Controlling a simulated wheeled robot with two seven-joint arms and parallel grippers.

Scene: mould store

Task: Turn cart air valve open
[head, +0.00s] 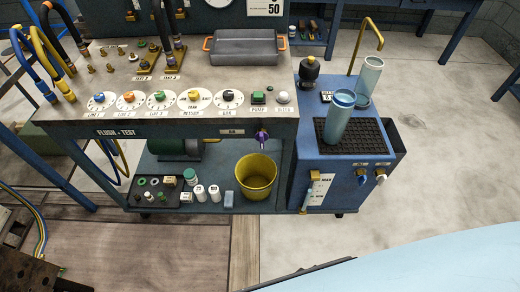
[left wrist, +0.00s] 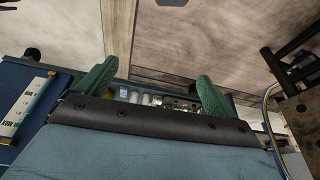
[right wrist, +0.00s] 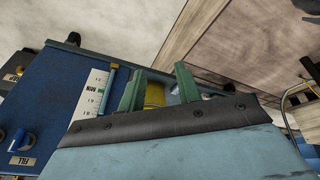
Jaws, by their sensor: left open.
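The blue cart (head: 310,150) stands at the right end of the flush-test bench. Two small valves sit on its front: a blue-handled one (head: 362,177) and a pale-handled one (head: 380,177); their labels are too small to read here. In the right wrist view a blue knob (right wrist: 17,138) sits by a label reading FILL. I cannot tell for sure which valve is the air valve. My left gripper (left wrist: 154,87) is wide open and empty. Neither gripper shows in the head view.
A yellow bucket (head: 256,178) and small bottles (head: 200,192) stand on the bench's lower shelf. The bench (head: 130,62) carries dials and hoses. Floor right of the cart is clear.

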